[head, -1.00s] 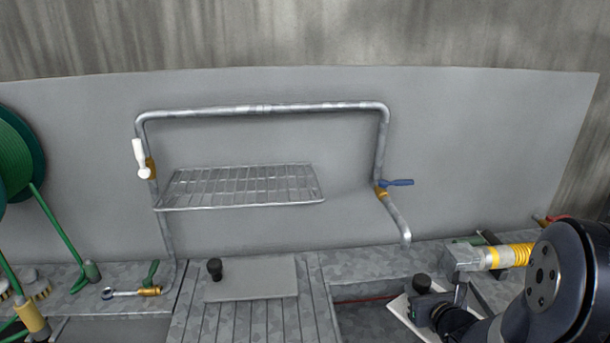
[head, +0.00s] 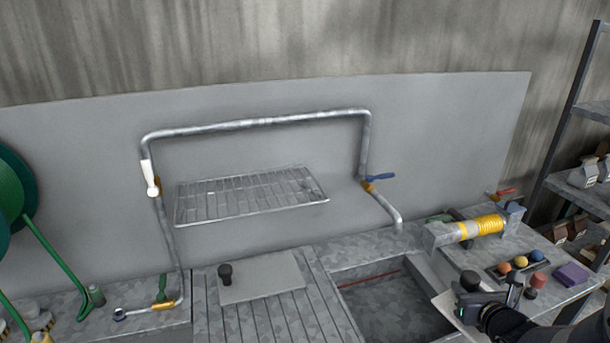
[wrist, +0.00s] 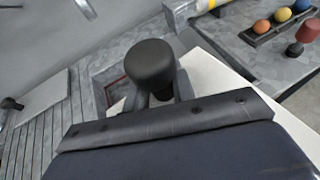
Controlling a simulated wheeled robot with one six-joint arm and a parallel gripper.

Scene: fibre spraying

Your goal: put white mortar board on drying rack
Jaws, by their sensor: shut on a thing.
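The white mortar board (head: 447,304) is at the lower right of the head view, over the right edge of the sink. It has a black knob (head: 470,280), and both show close up in the wrist view, the knob (wrist: 152,66) in front of the white board (wrist: 215,75). My gripper (head: 484,296) is shut on the board by its knob; the fingers (wrist: 160,98) are partly hidden behind the knob and wrist housing. The drying rack (head: 250,195) is an empty wire shelf in front of the grey back panel, up and left of my gripper.
A grey board (head: 262,278) with a black knob lies on the ribbed drainer. A bent pipe with a white handle (head: 150,178) and a blue handle (head: 380,177) frames the rack.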

